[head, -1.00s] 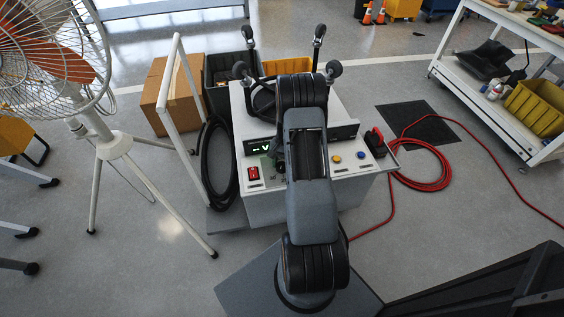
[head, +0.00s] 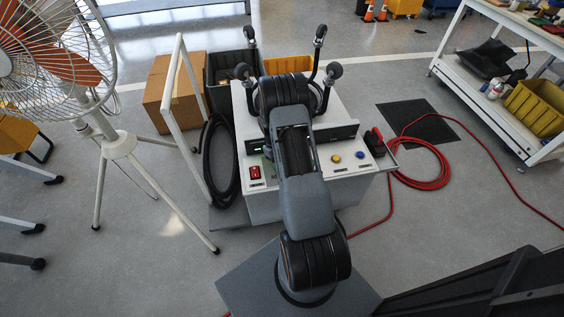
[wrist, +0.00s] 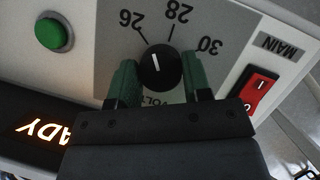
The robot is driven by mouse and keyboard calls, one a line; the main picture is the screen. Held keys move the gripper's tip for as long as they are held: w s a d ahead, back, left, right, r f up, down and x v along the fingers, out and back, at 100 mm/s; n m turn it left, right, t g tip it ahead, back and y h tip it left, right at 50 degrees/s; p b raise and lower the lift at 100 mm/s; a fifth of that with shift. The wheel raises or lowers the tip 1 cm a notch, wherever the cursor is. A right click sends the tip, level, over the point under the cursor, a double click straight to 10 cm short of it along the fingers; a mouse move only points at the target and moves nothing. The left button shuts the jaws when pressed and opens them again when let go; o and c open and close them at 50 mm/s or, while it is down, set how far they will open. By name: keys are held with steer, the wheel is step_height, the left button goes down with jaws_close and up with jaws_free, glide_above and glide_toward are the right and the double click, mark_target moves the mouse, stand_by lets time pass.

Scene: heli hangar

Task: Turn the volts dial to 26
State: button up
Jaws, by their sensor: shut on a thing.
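The volts dial (wrist: 160,68) is a round black knob with a white pointer line, seen close up in the wrist view. Its scale reads 26, 28 and 30, upside down in this picture. The pointer line lies between the 26 and 28 marks. My gripper (wrist: 160,72) has its two green fingers on either side of the knob and is shut on it. The fingers and palm partly cover the lettering under the dial. In the head view my arm hides the dial; the white power unit (head: 262,207) stands under the arm.
A red MAIN rocker switch (wrist: 260,92) and a green button (wrist: 52,33) flank the dial. A lit display (wrist: 40,132) ends in "ADY". A red cable (head: 425,170) lies right of the unit; a white fan (head: 118,145) stands at left.

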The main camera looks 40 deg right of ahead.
steer(key=shift+n+h+p, duration=0.35)
steer(key=shift+n+h, duration=0.35)
steer(key=shift+n, duration=1.2)
steer(key=o, duration=0.9)
steer(key=p+v, duration=0.3)
steer(key=v, duration=1)
steer(key=shift+r, duration=0.45)
steer(key=shift+s+a, duration=0.1)
steer(key=shift+a, duration=0.05)
